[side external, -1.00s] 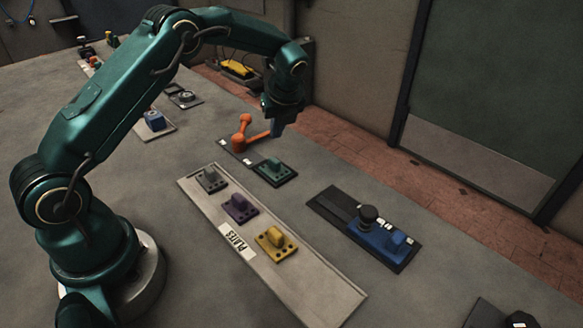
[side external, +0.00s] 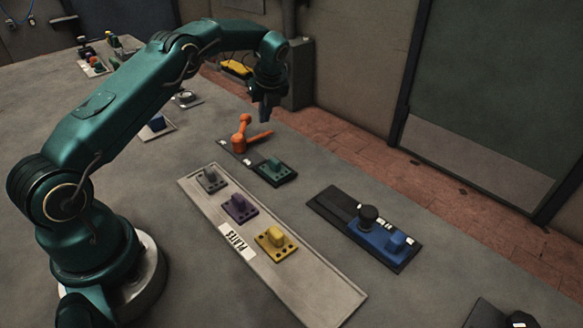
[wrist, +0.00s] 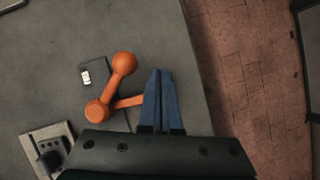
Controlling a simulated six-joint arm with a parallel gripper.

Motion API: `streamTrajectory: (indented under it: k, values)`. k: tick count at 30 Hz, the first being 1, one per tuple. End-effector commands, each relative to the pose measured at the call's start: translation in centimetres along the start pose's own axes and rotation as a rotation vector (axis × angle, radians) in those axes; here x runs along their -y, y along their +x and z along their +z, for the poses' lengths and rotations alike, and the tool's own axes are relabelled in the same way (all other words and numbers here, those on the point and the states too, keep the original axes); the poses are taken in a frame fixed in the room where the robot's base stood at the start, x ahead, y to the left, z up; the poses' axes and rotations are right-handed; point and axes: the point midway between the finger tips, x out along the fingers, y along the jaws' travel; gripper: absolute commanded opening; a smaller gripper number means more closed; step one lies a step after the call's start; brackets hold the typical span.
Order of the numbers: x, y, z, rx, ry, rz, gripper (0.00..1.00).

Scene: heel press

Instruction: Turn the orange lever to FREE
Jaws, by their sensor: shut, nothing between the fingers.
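The orange lever (side external: 240,141) stands on a dark base plate at the far side of the table, with a ball-ended arm and a second, thinner arm pointing right. In the wrist view the lever (wrist: 101,110) shows its round hub, its ball end toward the top and its thin arm reaching right toward my fingers. My gripper (side external: 264,116) is above and just behind the lever, apart from it in the side view. In the wrist view its blue fingers (wrist: 160,75) are together and empty. A small white label (wrist: 86,76) lies on the base plate; its text is too small to read.
A green block (side external: 272,166) sits on the same dark base. A tray labelled PLATES (side external: 330,303) holds grey, purple and yellow pieces. A dark fixture with a blue block (side external: 375,237) and a black knob is to the right. The table edge is close behind the lever.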

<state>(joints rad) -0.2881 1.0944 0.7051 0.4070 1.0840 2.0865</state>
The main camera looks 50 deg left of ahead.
Motion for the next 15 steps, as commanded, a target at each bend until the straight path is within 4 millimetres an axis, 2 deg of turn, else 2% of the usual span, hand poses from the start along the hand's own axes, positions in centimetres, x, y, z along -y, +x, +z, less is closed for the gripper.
streamTrajectory:
  k: [15]
  values:
    - [-0.73,0.49,1.02,0.001,-0.001,0.0,0.0]
